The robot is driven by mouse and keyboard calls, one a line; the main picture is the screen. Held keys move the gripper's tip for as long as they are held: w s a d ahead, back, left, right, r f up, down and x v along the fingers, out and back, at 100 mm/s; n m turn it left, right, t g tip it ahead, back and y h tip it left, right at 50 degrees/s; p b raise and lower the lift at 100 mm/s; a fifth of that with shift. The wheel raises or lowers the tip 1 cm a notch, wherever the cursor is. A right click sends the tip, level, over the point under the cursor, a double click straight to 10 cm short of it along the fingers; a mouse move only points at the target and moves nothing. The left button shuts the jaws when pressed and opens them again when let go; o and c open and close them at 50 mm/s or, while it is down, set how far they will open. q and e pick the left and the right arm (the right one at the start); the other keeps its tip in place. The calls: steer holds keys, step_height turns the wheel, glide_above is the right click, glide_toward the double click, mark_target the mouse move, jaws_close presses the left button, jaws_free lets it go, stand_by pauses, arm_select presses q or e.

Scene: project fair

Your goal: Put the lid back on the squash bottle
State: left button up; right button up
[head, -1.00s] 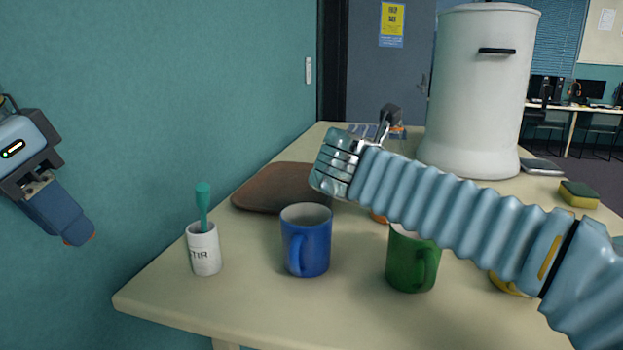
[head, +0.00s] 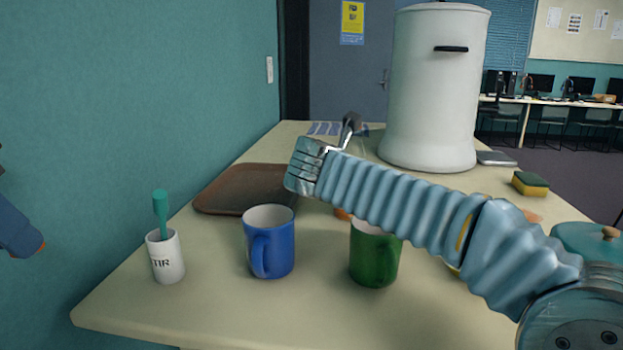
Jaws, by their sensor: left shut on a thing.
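The tip of my left gripper (head: 22,236) shows at the left edge in front of the teal wall, left of the table. Most of the gripper is cut off. A small orange edge shows at its end, perhaps the lid it is shut on. I cannot clearly make out the lid. A small orange patch (head: 341,214) behind the arm, near the green mug, may belong to the squash bottle. I cannot tell, as the arm covers that area.
The table (head: 215,310) holds a white cup (head: 166,262) with a teal stirrer, a blue mug (head: 270,248), a green mug (head: 372,258), a brown tray (head: 225,198), a tall white urn (head: 430,110), and a sponge (head: 530,184). A teal lidded pot (head: 575,240) is right.

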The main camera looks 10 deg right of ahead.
steer(key=shift+c, duration=0.4)
steer(key=c, duration=1.1)
steer(key=shift+r, duration=0.25)
steer(key=shift+r, duration=0.8)
steer(key=shift+s+d+r, duration=0.45)
steer(key=shift+s+r, duration=1.35)
steer(key=shift+s, duration=0.45)
steer(key=shift+s+d+r, duration=0.5)
steer(key=shift+s+r, duration=1.35)
steer(key=shift+s, duration=0.45)
steer(key=shift+s+d+r, duration=0.45)
steer(key=shift+s+r, duration=1.35)
steer(key=shift+s, duration=0.45)
